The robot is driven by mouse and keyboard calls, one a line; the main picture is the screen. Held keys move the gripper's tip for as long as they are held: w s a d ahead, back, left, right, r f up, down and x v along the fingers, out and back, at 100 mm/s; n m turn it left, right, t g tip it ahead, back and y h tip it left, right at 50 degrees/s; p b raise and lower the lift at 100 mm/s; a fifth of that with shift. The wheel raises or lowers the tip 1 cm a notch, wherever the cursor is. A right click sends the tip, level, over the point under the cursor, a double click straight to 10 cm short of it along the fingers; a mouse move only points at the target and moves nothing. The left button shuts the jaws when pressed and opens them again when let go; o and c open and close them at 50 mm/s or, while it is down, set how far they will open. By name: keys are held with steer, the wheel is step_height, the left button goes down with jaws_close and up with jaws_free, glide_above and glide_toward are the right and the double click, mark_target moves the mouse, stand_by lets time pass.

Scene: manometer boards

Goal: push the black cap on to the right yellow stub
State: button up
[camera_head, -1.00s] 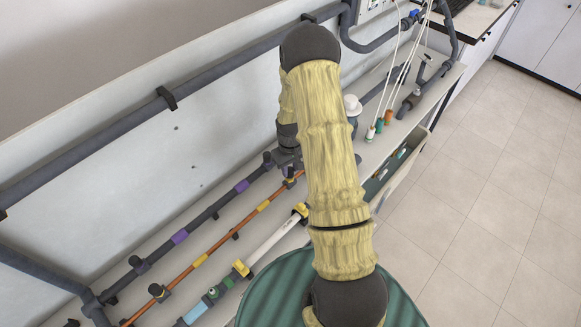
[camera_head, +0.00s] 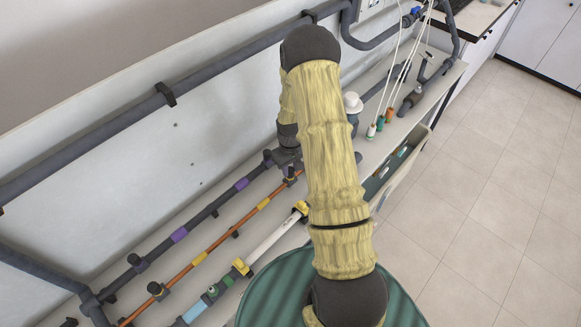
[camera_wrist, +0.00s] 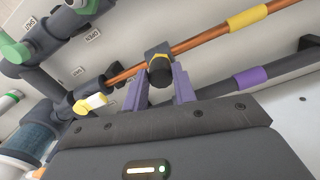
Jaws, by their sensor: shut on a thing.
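In the wrist view, my gripper (camera_wrist: 161,90) has its two purple fingers on either side of the black cap (camera_wrist: 160,75) and is shut on it. The cap is at a dark tee fitting (camera_wrist: 157,50) on the orange pipe. A thin yellow edge of the right yellow stub (camera_wrist: 159,58) shows between the cap and the tee. The cap looks in line with the stub; how far on it sits I cannot tell. In the head view my arm hides much of this spot.
The orange pipe (camera_head: 218,240) runs along the bench, with a dark pipe with purple bands (camera_head: 210,212) behind and a white tube with yellow ends (camera_head: 275,238) in front.

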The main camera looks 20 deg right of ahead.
mark_target(290, 170)
steer(key=o, duration=1)
steer(key=shift+r, duration=0.1)
step_height(290, 170, up, 17)
steer(key=b, duration=0.2)
steer(key=shift+r+b, duration=0.15)
steer(key=shift+b, duration=0.15)
stand_by(0.3)
